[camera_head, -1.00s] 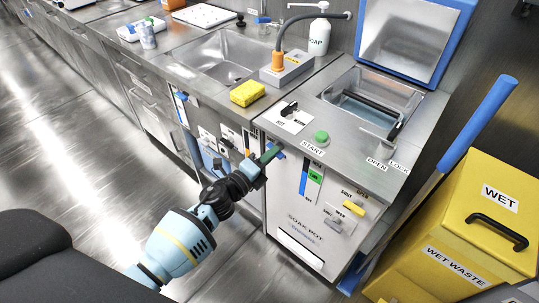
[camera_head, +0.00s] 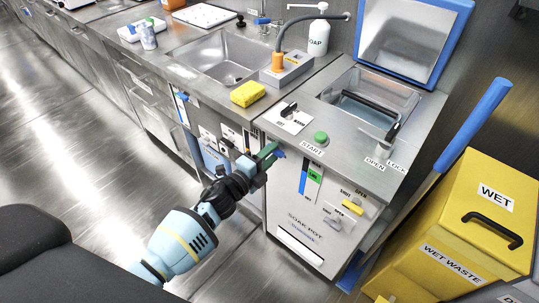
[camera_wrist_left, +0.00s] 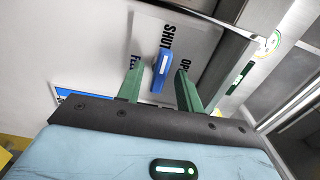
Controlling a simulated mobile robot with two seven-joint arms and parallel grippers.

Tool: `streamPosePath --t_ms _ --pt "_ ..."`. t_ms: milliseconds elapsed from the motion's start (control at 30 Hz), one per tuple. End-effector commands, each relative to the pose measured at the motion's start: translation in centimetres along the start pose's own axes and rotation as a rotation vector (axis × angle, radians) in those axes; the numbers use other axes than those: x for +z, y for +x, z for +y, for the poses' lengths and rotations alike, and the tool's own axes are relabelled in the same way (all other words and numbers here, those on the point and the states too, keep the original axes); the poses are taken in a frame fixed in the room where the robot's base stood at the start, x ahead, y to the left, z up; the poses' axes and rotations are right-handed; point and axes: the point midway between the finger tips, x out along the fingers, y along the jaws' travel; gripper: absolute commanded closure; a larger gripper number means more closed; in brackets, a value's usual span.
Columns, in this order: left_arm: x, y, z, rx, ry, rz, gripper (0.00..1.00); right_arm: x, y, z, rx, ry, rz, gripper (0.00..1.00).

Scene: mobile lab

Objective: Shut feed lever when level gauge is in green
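The feed lever (camera_wrist_left: 161,72) is a small blue handle on a plate marked SHUT, FEED and OPEN. In the left wrist view it stands between the two green fingers of my left gripper (camera_wrist_left: 160,68), with a gap on each side. In the head view my left gripper (camera_head: 271,152) is at the upper left of the soak pot front (camera_head: 310,222), and its fingers largely hide the lever. The level gauge (camera_head: 310,183) is a vertical strip with black, green and blue bands. A blue column runs beside them, reaching about the green band; its exact top is small. My right gripper is out of view.
A green START button (camera_head: 321,138) and an open basin (camera_head: 372,103) are on top of the unit. A yellow lever (camera_head: 352,208) is at the front's lower right. A yellow wet waste bin (camera_head: 455,235) stands at right. The floor at left is clear.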

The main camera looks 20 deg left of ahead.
Motion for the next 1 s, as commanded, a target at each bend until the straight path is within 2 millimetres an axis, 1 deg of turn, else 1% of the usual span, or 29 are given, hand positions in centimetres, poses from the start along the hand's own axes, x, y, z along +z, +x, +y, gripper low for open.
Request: streamPosePath --t_ms 133,233,500,700,800,1000 --pt "0.0 -0.2 0.0 0.000 0.001 0.000 0.64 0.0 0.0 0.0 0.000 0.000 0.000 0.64" --pt "0.0 -0.9 0.0 0.000 0.001 0.000 0.64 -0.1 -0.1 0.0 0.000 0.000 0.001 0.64" --pt "0.0 -4.9 0.1 0.002 0.001 0.000 0.64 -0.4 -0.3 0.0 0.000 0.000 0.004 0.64" --pt "0.0 -7.1 0.0 0.000 0.001 0.000 0.64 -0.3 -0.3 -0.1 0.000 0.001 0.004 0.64" --pt "0.0 -7.7 0.0 0.001 0.000 0.000 0.64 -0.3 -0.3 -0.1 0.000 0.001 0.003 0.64" --pt "0.0 -7.8 0.0 -0.001 0.000 0.000 0.64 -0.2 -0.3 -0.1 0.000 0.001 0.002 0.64"
